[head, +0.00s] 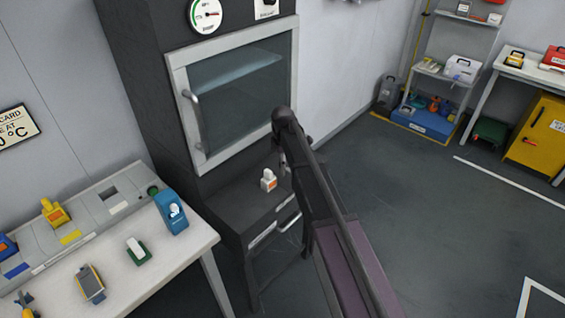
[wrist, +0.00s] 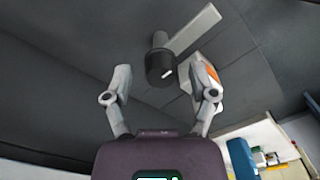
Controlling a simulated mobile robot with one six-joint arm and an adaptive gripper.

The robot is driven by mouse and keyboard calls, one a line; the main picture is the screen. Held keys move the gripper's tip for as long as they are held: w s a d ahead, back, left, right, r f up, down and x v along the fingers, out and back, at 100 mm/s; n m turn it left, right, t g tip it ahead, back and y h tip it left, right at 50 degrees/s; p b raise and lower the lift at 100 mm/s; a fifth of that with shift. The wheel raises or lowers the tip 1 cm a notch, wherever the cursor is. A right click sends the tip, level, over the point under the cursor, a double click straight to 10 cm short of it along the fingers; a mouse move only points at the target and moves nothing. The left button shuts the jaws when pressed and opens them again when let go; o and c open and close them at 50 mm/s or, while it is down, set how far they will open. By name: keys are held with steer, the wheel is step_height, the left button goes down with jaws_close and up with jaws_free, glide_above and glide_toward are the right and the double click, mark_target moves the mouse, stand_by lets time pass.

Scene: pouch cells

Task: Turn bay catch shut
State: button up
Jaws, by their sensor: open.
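A dark round knob with a small white mark, which looks like the bay catch (wrist: 160,68), sticks out from a dark panel in the wrist view. My gripper (wrist: 160,79) is open and empty, its two grey fingers spread to either side of the knob in the picture. I cannot tell whether they touch it. In the head view my arm covers the knob and most of my gripper. The dark cabinet (head: 135,65) has a lower bay with a pale handle (head: 290,222) and a label strip (head: 262,236).
A white and orange item (head: 268,181) stands on the cabinet ledge, partly behind my right finger in the wrist view (wrist: 207,76). A glass-fronted door (head: 240,85) is above. A white bench (head: 185,258) with several devices is at left.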

jaws_close()
steer(key=shift+m, duration=0.4)
steer(key=m, duration=1.2)
steer(key=shift+m, duration=2.6)
steer(key=shift+w, duration=0.1)
